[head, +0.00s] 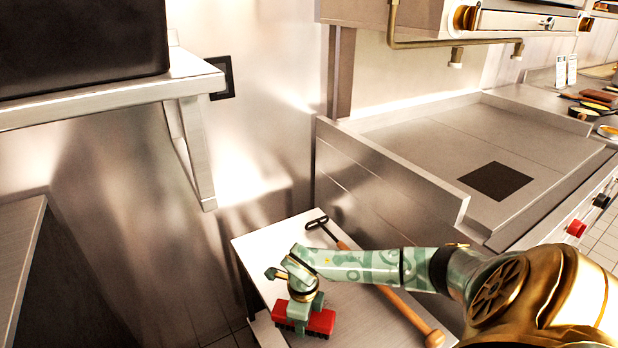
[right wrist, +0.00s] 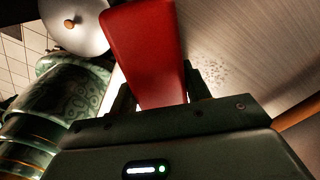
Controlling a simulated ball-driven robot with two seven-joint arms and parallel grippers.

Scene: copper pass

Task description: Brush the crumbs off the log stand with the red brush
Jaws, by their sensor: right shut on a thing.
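The stand (head: 262,247) is a low, pale metal-topped surface at the lower middle of the head view. The red brush (head: 320,322) is in my right gripper (head: 301,297), at the near-left part of the stand. I cannot tell whether its bristles touch the top. In the right wrist view the brush's red body (right wrist: 145,50) sits between the fingers of my right gripper (right wrist: 160,92). A patch of small dark crumbs (right wrist: 208,74) shows on the stand's top just right of the brush. In the head view no crumbs can be made out. My left gripper is not in view.
A long tool with a wooden handle (head: 412,318) and a dark head (head: 317,222) lies across the stand, partly behind my right arm. A griddle (head: 440,135) with raised metal walls stands behind and right. A bracketed shelf (head: 120,97) juts out at upper left.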

